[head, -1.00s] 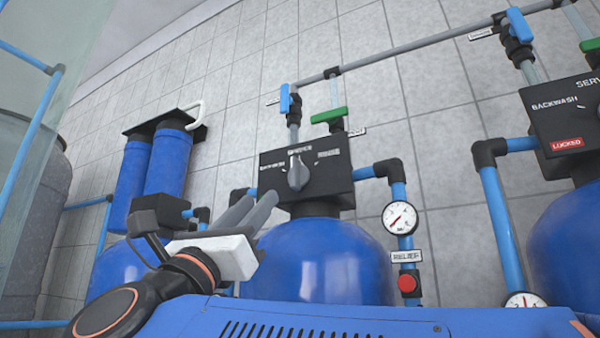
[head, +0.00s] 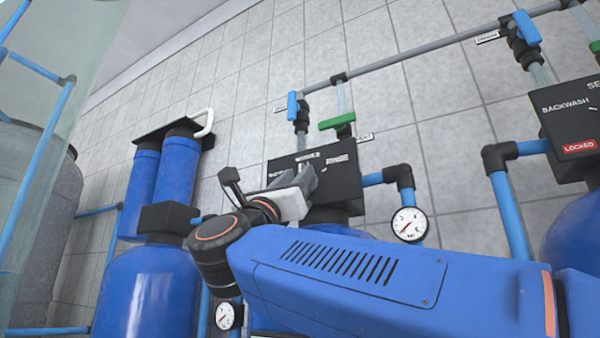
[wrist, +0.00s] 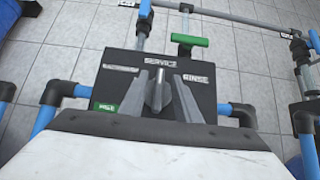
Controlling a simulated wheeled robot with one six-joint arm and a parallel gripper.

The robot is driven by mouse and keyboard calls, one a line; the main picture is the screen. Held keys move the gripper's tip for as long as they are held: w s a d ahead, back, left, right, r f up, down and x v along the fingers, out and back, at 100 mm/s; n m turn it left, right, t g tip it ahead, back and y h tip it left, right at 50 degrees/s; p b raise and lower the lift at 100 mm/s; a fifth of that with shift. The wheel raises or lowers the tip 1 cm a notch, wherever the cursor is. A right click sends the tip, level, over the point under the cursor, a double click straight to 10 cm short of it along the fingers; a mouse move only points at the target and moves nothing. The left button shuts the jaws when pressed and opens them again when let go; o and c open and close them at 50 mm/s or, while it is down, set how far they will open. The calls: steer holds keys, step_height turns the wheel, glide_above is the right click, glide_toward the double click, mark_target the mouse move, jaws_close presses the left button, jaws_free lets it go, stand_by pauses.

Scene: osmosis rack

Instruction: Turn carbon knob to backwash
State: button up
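The carbon control box (head: 345,185) is black and sits on top of a blue tank. In the wrist view its face (wrist: 205,95) carries a SERVICE label at the top, RINSE at the right and a label too blurred to read at the left. The grey knob (wrist: 158,92) points up towards SERVICE. My gripper (wrist: 158,77) is open, with one finger on each side of the knob and gaps showing between. In the head view my gripper (head: 297,177) is in front of the box and hides the knob.
A pressure gauge (head: 409,224) and blue pipes stand right of the box. Blue (head: 292,105) and green (head: 338,121) valve handles are above it. A second black box with a LOCKED tag (head: 579,147) is at the far right. Blue filter housings (head: 177,170) are at left.

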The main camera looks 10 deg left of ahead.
steer(key=shift+x, duration=1.3)
jaws_close()
steer(key=shift+n+y, duration=0.7)
steer(key=shift+w+a+f+n+g+y, duration=0.15)
steer(key=shift+n+g+y, duration=0.6)
steer(key=shift+n+y, duration=2.2)
steer(key=shift+s+a+f+n+g+y, duration=0.15)
steer(key=shift+n+g+y, duration=0.65)
steer(key=shift+n+y, duration=2.15)
steer(key=shift+w+a+f+n+g+y, duration=0.2)
steer(key=shift+n+g+y, duration=0.55)
steer(key=shift+n+y, duration=2.2)
steer(key=n+h, duration=0.2)
steer(key=shift+a+r+n+g, duration=0.1)
steer(key=shift+n+g, duration=0.2)
steer(key=shift+n, duration=0.05)
